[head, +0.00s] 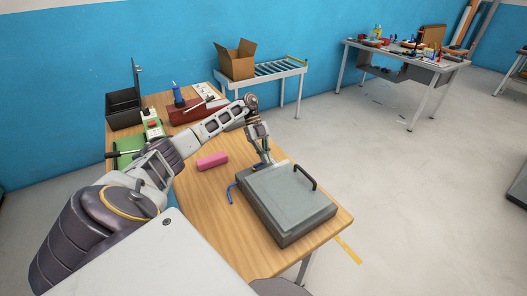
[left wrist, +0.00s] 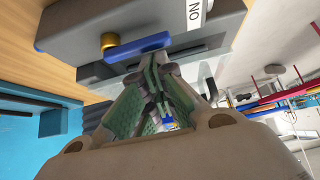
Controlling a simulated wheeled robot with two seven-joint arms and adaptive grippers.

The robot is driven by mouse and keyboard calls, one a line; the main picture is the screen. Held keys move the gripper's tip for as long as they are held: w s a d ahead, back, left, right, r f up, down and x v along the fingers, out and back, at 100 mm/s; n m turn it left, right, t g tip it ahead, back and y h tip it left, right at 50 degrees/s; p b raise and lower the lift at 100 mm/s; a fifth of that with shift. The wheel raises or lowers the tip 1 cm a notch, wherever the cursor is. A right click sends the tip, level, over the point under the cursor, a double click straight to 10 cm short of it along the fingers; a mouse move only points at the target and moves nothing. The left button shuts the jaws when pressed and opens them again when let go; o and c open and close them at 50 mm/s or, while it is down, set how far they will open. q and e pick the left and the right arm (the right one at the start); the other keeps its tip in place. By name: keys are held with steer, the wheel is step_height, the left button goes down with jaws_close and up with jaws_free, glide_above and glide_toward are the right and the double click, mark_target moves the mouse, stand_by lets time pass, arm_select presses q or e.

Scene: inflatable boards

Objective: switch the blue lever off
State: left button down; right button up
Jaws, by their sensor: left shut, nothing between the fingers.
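In the left wrist view the lever (left wrist: 138,47) lies across the grey box's face (left wrist: 150,22), beside a brass pivot (left wrist: 108,41). A white label (left wrist: 195,13) reading "ON", upside down, is near it. My left gripper (head: 265,161) is at the box's far edge, shut and empty. Its fingertips (left wrist: 148,70) are close to the lever in the wrist view; I cannot tell if they touch. My right gripper is not in view.
A black handle (head: 306,177) stands on the box's top. A red case (head: 198,110), a green item (head: 127,146) and a black open box (head: 124,110) are farther back. The table's front right is bare.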

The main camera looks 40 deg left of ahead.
arm_select(q)
steer(key=shift+s+d+f, duration=0.15)
steer(key=shift+d+f, duration=0.15)
steer(key=shift+f, duration=0.15)
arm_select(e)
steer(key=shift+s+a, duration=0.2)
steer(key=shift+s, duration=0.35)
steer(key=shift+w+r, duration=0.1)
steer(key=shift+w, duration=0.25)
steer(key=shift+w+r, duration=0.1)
